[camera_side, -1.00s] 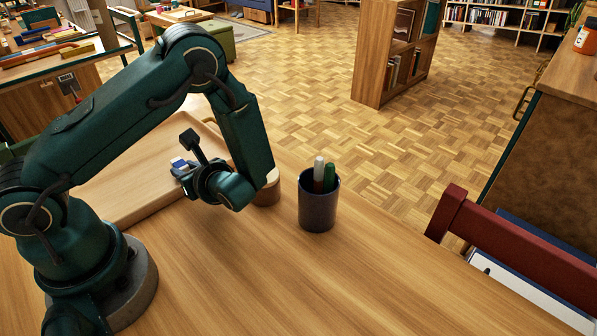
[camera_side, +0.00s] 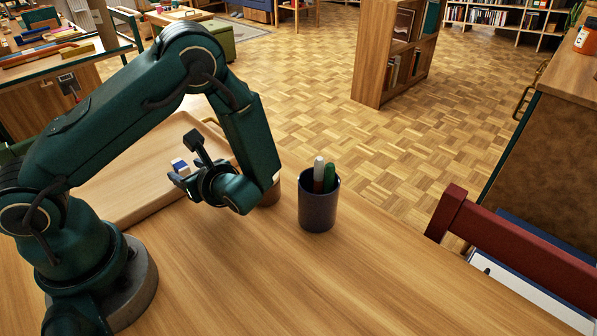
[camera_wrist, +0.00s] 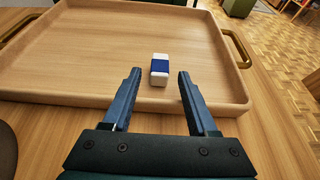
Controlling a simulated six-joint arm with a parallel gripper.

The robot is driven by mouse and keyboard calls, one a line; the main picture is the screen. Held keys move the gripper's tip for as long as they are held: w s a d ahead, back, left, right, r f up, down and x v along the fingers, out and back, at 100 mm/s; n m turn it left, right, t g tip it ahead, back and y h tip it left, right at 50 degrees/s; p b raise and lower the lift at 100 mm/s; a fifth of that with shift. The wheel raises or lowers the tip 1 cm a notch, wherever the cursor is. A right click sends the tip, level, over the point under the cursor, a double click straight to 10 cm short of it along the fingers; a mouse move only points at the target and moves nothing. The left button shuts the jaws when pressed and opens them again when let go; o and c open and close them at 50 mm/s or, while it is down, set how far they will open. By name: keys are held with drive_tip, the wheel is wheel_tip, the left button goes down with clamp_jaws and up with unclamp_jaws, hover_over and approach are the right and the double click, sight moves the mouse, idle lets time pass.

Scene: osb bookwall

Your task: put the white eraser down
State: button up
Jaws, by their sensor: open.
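The white eraser (camera_wrist: 159,70) with a blue sleeve lies in the wooden tray (camera_wrist: 70,75), near the tray's front edge. It also shows in the side view (camera_side: 180,167), just beyond my fingertips. My gripper (camera_wrist: 156,76) is open and empty. In the wrist view its two fingers point toward the eraser, one on either side of the line to it, with clear gaps between. In the side view my gripper (camera_side: 176,177) is low over the near edge of the tray. The far part of the tray is partly hidden by my arm.
A dark blue cup (camera_side: 318,208) with a white and a green marker stands on the table to the right of my gripper. A round wooden thing (camera_side: 271,193) stands partly hidden behind my wrist. The table front is clear. A red chair (camera_side: 510,240) is at the right.

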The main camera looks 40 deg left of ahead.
drive_tip(key=v, duration=1)
drive_tip(key=shift+s+d+r+n+g+h, duration=0.15)
drive_tip(key=shift+s+r+n+g+h, duration=0.25)
drive_tip(key=shift+n, duration=0.3)
drive_tip(key=s+d+r+n+t+h, duration=0.2)
drive_tip(key=r+n+h, duration=0.3)
drive_tip(key=n, duration=0.3)
drive_tip(key=s+d+r+n+t+h, duration=0.2)
drive_tip(key=d+r+n+t+h, duration=0.1)
drive_tip(key=n+h, duration=0.4)
wheel_tip(320, 180, up, 2)
drive_tip(key=shift+s+d+r+n+t+h, duration=0.1)
drive_tip(key=shift+s+d+n+t+h, duration=0.3)
drive_tip(key=shift+n, duration=0.6)
drive_tip(key=shift+w+a, duration=0.15)
